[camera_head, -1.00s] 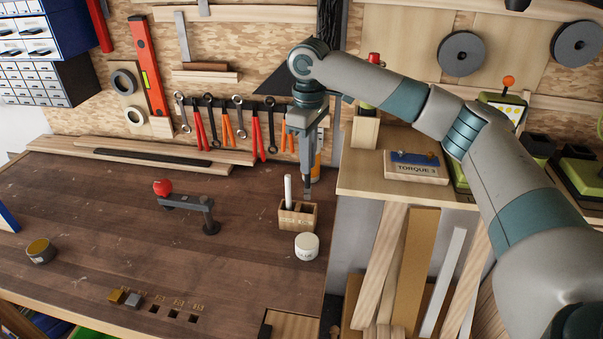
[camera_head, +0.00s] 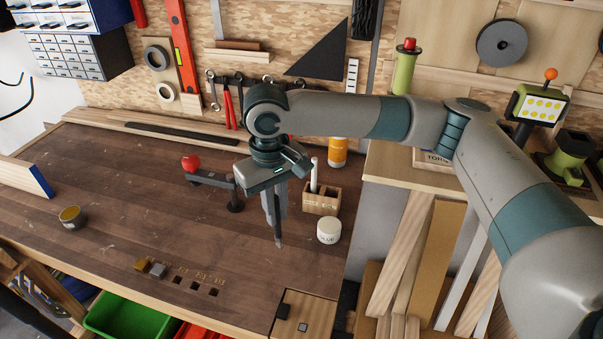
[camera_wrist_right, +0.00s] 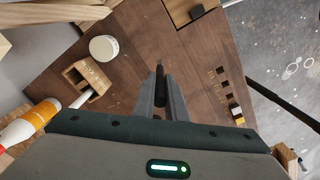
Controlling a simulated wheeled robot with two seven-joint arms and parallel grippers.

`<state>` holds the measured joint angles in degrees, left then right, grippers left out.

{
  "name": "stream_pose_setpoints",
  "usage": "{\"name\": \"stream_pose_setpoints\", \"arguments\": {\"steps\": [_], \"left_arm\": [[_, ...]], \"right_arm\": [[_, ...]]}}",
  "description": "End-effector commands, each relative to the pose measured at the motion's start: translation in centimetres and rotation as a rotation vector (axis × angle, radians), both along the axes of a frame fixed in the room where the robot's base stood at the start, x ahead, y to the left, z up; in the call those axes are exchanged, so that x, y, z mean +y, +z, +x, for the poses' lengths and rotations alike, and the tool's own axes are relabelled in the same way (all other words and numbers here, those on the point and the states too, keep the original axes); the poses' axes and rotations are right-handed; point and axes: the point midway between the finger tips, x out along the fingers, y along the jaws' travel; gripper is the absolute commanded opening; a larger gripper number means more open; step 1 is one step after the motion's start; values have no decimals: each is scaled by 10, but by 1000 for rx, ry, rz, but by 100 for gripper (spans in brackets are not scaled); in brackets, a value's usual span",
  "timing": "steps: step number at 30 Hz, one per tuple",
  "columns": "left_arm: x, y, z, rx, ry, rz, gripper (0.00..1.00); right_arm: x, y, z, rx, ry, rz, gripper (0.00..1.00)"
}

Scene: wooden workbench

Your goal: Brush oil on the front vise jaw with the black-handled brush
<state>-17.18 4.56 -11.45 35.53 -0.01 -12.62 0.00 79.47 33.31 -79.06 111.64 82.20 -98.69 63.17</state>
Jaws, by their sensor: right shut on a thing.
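My right gripper (camera_head: 276,218) is shut on a thin dark thing, likely the black-handled brush (camera_head: 279,241), which points down above the bench. In the right wrist view the brush (camera_wrist_right: 159,73) shows as a dark end between the fingertips. A wooden holder (camera_head: 321,203) stands right of the gripper with one white-handled brush (camera_head: 314,176) in it. A small round tin (camera_head: 71,217) with amber content, likely the oil, sits at the far left. A pale wooden piece (camera_head: 303,312) at the bench's front edge may be the vise jaw. My left gripper is out of view.
A white glue jar (camera_head: 329,231) stands in front of the holder. A black clamp with a red knob (camera_head: 211,180) is left of my gripper. The bench's left middle is clear.

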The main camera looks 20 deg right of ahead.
Motion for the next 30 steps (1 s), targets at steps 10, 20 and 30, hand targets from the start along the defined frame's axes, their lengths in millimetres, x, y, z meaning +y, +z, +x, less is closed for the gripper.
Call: {"name": "stream_pose_setpoints", "arguments": {"steps": [10,20,30], "left_arm": [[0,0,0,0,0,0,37],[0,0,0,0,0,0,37],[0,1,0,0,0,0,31]], "right_arm": [[57,-22,-80,14,-193,17,0],[64,-26,-95,20,-240,21,0],[64,-25,-95,19,-239,21,0]]}}
